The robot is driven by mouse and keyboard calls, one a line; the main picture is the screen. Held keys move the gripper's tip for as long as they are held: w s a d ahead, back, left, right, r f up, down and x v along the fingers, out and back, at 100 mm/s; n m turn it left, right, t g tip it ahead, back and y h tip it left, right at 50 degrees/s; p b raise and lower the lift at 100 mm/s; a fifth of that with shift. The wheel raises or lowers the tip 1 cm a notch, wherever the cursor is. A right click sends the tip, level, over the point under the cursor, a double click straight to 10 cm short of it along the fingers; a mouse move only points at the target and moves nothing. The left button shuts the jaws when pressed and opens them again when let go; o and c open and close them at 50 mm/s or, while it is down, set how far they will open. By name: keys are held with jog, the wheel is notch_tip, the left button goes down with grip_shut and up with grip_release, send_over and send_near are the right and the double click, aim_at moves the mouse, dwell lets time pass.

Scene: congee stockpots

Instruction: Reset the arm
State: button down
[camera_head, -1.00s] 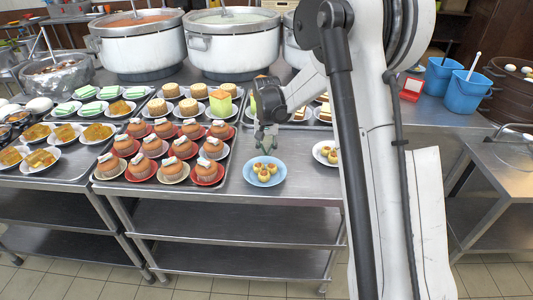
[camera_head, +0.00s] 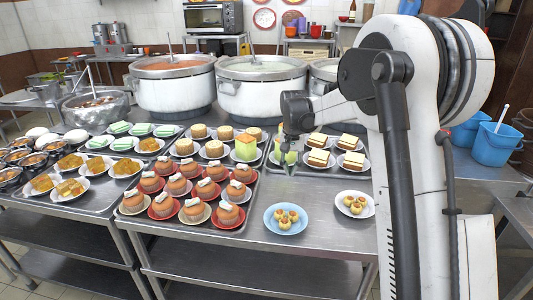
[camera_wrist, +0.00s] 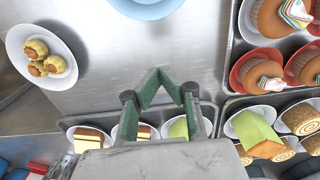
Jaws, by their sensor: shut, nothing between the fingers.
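My gripper (camera_head: 287,165) is shut and empty. It hangs above the steel counter (camera_head: 325,206), behind the blue plate (camera_head: 287,219) of small yellow pastries and near a tray of sliced cakes. In the wrist view its green fingers (camera_wrist: 164,74) meet at a point over bare metal, with cake plates partly hidden behind the gripper body. My arm fills the right part of the head view and hides some of the counter.
A tray of orange cupcakes (camera_head: 188,188) stands left of my gripper. A white plate of pastries (camera_head: 354,204) is to the right. Large stockpots (camera_head: 262,88) stand behind, and a blue bucket (camera_head: 494,144) at the far right. Bare counter lies around the blue plate.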

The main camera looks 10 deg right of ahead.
jog(key=s+a+r+n+t, duration=0.1)
jog(key=s+a+r+t, duration=0.1)
jog(key=s+r, duration=0.55)
jog(key=s+a+r+n+t, duration=0.1)
jog(key=s+r, duration=0.4)
jog(key=s, duration=0.5)
jog(key=s+a+f+n+t, duration=0.1)
jog(key=s+t, duration=0.1)
jog(key=s, duration=0.8)
jog(key=s+a+f+n+t, duration=0.1)
jog(key=s+f+t, duration=0.1)
jog(key=s, duration=0.8)
jog(key=shift+a+f, duration=0.25)
